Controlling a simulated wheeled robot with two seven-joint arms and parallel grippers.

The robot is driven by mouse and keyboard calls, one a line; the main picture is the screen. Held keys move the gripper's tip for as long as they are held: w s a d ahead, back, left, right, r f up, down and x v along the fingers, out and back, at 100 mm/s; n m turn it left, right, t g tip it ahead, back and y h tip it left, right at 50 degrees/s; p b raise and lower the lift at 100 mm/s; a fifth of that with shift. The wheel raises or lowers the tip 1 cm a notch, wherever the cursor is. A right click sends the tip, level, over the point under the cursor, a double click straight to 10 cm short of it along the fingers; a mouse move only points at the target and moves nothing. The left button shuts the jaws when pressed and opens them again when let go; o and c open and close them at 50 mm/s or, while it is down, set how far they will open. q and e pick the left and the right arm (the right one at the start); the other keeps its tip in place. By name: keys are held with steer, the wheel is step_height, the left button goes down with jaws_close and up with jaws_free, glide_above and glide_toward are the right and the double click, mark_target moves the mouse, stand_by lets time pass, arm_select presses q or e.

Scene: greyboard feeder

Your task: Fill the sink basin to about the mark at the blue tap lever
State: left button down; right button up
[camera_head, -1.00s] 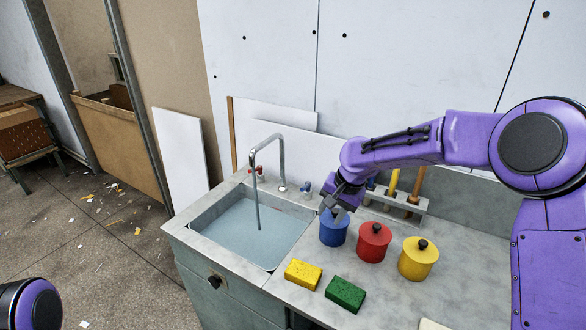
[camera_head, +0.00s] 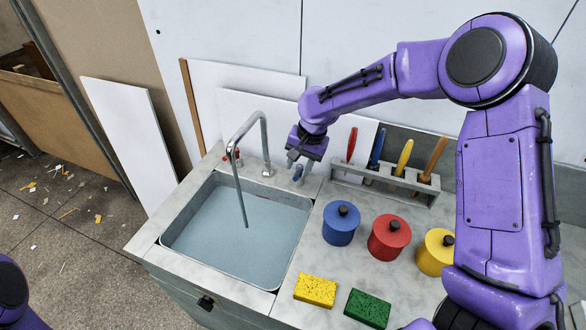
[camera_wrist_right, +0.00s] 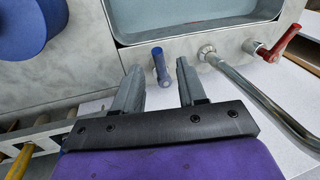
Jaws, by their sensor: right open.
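The sink basin (camera_head: 278,203) holds grey-blue water (camera_head: 225,240), and a stream runs into it from the tap spout (camera_head: 262,125). A small reddish mark (camera_head: 262,196) shows faintly on its back wall, just above the water. The blue tap lever (camera_head: 298,174) stands behind the basin, right of the spout's base; it also shows in the right wrist view (camera_wrist_right: 160,66). My right gripper (camera_head: 299,161) is open at the blue lever; in the wrist view its fingers (camera_wrist_right: 160,75) lie either side of it, apparently without touching. My left gripper is out of view.
A red tap lever (camera_wrist_right: 283,42) is beyond the spout. Blue (camera_head: 341,224), red (camera_head: 389,238) and yellow (camera_head: 434,255) lidded pots stand right of the basin. Yellow (camera_head: 315,290) and green (camera_head: 368,308) sponges lie in front. A tool rack (camera_head: 385,183) stands behind the pots.

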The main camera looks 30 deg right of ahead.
mark_target(296, 175)
steer(key=shift+g, duration=0.3)
steer(key=f, duration=0.3)
steer(key=w+f, duration=0.1)
steer(key=shift+w+a+f, duration=0.1)
steer(key=shift+a+f, duration=0.3)
steer(key=shift+w, duration=0.15)
steer(key=shift+c, duration=1.3)
steer(key=shift+s+r, duration=0.15)
steer(key=shift+s, duration=0.1)
steer(key=c, duration=0.5)
steer(key=shift+s+d+r, duration=0.1)
steer(key=shift+s+r, duration=0.05)
steer(key=shift+s, duration=0.15)
jaws_close()
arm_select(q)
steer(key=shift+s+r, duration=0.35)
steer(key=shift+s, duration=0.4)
arm_select(e)
steer(key=shift+w, duration=0.1)
